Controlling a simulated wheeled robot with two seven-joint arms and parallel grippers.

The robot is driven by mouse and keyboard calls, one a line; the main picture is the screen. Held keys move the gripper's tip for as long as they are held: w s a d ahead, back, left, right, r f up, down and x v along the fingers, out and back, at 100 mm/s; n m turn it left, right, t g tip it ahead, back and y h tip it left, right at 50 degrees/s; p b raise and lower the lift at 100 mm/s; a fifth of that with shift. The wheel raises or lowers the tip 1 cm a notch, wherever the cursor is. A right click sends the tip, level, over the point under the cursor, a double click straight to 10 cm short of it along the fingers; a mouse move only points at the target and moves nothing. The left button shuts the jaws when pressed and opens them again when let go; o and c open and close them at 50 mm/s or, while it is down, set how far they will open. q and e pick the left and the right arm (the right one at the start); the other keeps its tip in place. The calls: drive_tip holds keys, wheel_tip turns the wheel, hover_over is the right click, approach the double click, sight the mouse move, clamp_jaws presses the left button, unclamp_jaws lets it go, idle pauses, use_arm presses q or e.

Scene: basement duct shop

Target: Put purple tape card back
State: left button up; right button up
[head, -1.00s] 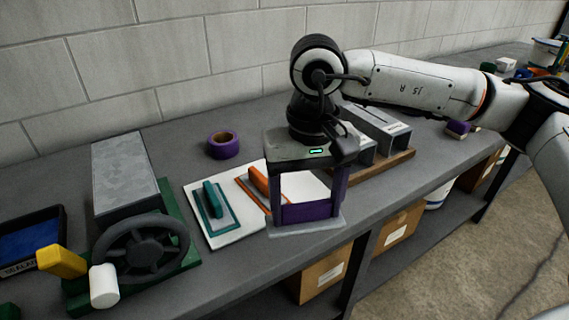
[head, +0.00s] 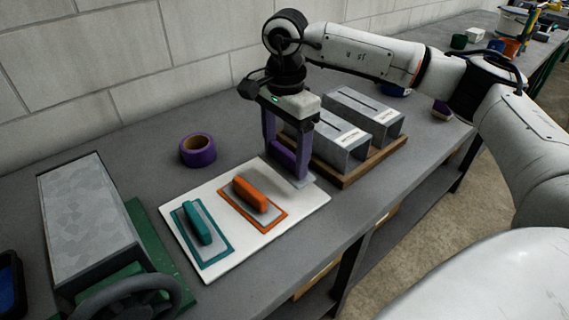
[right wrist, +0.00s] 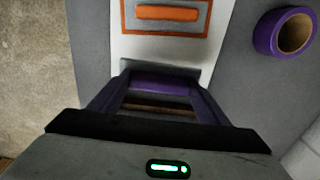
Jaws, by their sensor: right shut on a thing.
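My right gripper (head: 286,168) is shut on the purple tape card (head: 284,157), a flat grey plate with a purple handle. It holds the card at the right end of a white board (head: 308,207), plate facing down. I cannot tell whether the plate touches the board. In the right wrist view the purple handle (right wrist: 160,83) lies between the fingers, with the plate at the board's near end. A teal card (head: 203,228) and an orange card (head: 250,196) lie on the board, inside matching outlines. My left gripper is not in view.
A purple tape roll (head: 197,151) lies behind the board. Two grey metal channels on a wooden base (head: 348,179) stand close right of the gripper. A grey box (head: 88,218) and a dark handwheel (head: 135,298) are at left. The bench's front edge is near the board.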

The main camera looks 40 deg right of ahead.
sight(285, 165)
drive_tip(key=shift+f, duration=1.8)
drive_tip(key=shift+f, duration=0.1)
drive_tip(key=o, duration=0.9)
wheel_tip(285, 165, up, 12)
drive_tip(key=shift+r+b, duration=0.15)
drive_tip(key=shift+b, duration=0.2)
